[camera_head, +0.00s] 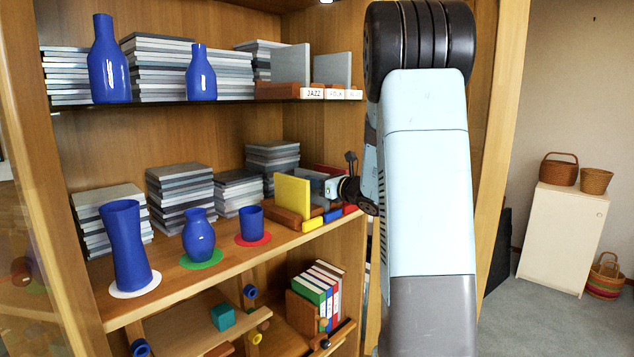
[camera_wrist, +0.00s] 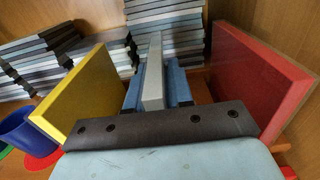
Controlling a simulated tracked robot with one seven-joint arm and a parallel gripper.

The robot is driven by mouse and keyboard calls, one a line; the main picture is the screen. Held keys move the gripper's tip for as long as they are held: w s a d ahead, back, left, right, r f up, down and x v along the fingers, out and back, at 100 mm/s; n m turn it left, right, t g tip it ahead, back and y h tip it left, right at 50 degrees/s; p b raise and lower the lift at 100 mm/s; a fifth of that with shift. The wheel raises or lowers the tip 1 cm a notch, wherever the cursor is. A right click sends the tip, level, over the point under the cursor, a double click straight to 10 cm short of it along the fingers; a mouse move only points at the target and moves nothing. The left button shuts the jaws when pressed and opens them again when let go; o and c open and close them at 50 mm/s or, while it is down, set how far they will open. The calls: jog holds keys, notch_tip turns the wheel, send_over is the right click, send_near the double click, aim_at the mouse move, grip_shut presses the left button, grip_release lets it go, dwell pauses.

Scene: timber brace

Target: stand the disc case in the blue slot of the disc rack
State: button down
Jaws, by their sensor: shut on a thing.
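My gripper (camera_wrist: 156,88) is shut on a pale grey disc case (camera_wrist: 154,72), which stands on edge between its two blue fingers. In the head view, my gripper (camera_head: 318,184) is at the disc rack (camera_head: 286,217) on the middle shelf, mostly hidden by its own wrist and the yellow case. The rack has a yellow, a blue (camera_head: 332,215) and a red label along its front. The held case is between the yellow case (camera_wrist: 85,92) and the red case (camera_wrist: 255,75), apart from both. I cannot tell whether its lower edge is in the blue slot; that is hidden.
A blue cup (camera_head: 251,222) on a red mat and blue vases stand left of the rack. Stacks of grey cases (camera_head: 180,195) are behind. An upper shelf (camera_head: 215,101) is above, and the cabinet's right wall is close to the red case.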

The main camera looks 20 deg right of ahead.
jog(key=c, duration=1)
grip_release()
jog(key=shift+s, duration=0.1)
jog(key=v, duration=1.2)
jog(key=s+a+n+g+y, duration=0.2)
jog(key=s+a+n+g, duration=0.35)
jog(key=a+n, duration=0.35)
jog(key=s+a+n+g+y, duration=0.1)
jog(key=s+a+n+g, duration=0.45)
jog(key=a, duration=0.55)
jog(key=s+f+n+h, duration=0.1)
jog(key=s+n+h, duration=0.8)
jog(key=s+n, duration=0.8)
jog(key=shift+d+h, duration=0.4)
jog(key=shift+d, duration=0.05)
